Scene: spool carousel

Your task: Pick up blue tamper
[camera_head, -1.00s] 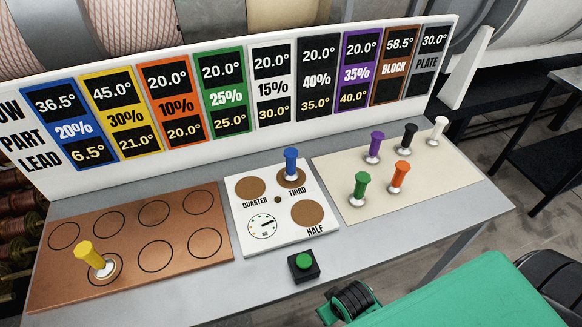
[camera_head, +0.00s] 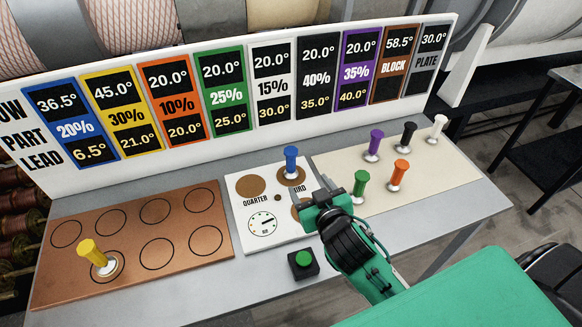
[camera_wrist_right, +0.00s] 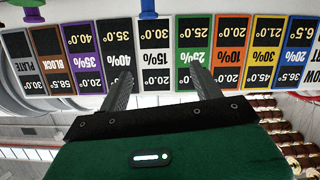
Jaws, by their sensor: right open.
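The blue tamper (camera_head: 291,162) stands upright on the "THIRD" cork circle of the white board (camera_head: 240,218). My right gripper (camera_head: 318,194) is over the lower right part of that board, just below and right of the blue tamper, apart from it. It hides most of the "HALF" circle. In the right wrist view my gripper's two fingers (camera_wrist_right: 158,85) are spread with nothing between them. In that view a blue piece (camera_wrist_right: 148,12) is at the top edge, beyond the fingertips, mostly cut off. My left gripper is out of view.
A yellow tamper (camera_head: 93,254) stands on the copper board (camera_head: 215,240) at left. Green (camera_head: 360,185), orange (camera_head: 398,174), purple (camera_head: 374,144), black (camera_head: 406,136) and white (camera_head: 437,127) tampers stand on the cream mat (camera_head: 455,170). A green button (camera_head: 303,260) is at the front. A sign panel (camera_head: 140,150) runs behind.

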